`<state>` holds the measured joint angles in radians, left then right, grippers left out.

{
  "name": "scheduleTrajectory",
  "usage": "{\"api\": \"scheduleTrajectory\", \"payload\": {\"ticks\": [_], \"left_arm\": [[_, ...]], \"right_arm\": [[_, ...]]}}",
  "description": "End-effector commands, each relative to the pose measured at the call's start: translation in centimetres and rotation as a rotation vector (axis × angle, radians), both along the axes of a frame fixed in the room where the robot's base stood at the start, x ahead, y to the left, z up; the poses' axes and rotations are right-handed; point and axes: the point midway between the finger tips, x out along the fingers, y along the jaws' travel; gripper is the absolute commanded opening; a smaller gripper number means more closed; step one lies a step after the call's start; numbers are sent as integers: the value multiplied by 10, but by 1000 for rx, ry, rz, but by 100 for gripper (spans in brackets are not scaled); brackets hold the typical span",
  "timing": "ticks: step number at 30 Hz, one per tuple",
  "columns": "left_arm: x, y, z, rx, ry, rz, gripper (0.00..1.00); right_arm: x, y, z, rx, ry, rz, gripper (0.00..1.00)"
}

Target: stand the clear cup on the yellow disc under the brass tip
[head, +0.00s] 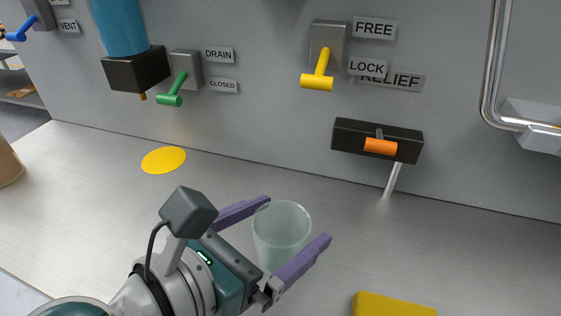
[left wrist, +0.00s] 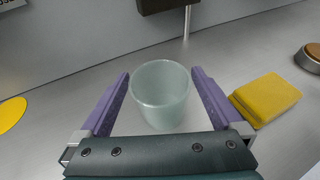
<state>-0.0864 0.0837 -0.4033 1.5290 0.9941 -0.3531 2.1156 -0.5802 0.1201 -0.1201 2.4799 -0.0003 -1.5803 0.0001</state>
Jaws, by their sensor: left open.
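The clear cup (head: 282,232) stands upright on the metal counter. In the left wrist view the cup (left wrist: 161,94) is between the two purple fingers, with a gap on each side. My left gripper (head: 298,218) is open around it. The yellow disc (head: 164,160) lies flat and bare on the counter to the left, near the back panel. Its edge also shows in the left wrist view (left wrist: 10,114). The brass tip (head: 142,97) points down from a black block under a blue cylinder, above and left of the disc in the picture. My right gripper is not in view.
A yellow block (head: 393,305) lies on the counter right of the cup. A black unit with an orange handle (head: 380,146) and a metal rod is behind it. Green (head: 172,92) and yellow (head: 319,75) levers stick out from the panel. The counter between cup and disc is clear.

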Motion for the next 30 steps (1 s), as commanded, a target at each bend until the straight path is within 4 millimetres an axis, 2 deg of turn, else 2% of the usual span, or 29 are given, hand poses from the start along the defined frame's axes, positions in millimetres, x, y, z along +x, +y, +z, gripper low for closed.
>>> {"api": "scheduleTrajectory", "payload": {"ticks": [7, 27, 30], "left_arm": [[1, -1, 0, 1, 0, 0, 99], [1, -1, 0, 2, 0, -1, 24], [1, -1, 0, 2, 0, -1, 24]], "right_arm": [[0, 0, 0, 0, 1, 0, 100], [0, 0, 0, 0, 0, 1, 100], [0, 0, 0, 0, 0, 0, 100]]}}
